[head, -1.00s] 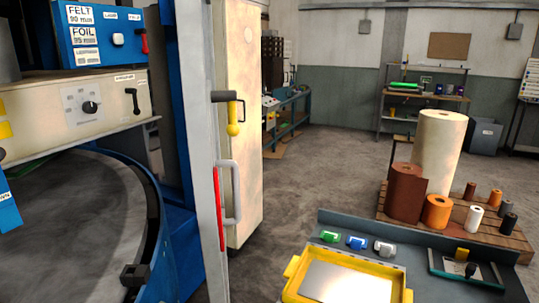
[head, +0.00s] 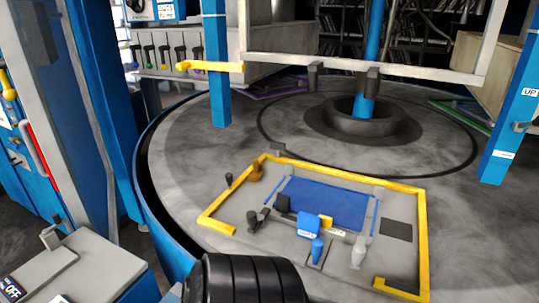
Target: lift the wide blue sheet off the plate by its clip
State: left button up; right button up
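The wide blue sheet (head: 325,203) lies flat on a grey plate (head: 265,226) on the round table. A blue block (head: 309,226) stands at its near edge, with a small yellow piece (head: 326,221) beside it. A dark block (head: 283,203) sits at its left end. I cannot tell which of these is the clip. Neither gripper's fingers show in the head view.
A yellow raised border (head: 423,240) runs around much of the plate, with small posts and a blue peg (head: 317,249) inside. Blue columns (head: 512,125) and a pale crossbar (head: 365,67) stand over the grey round table (head: 190,160). A grey console (head: 75,270) is at lower left.

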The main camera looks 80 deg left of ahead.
aim_at(347, 210)
jog(key=u, duration=1.95)
jog(key=i+u, duration=0.3)
jog(key=i+l+u, duration=0.1)
jog(key=u, duration=0.15)
jog(key=i+l, duration=0.05)
jog(key=i, duration=0.05)
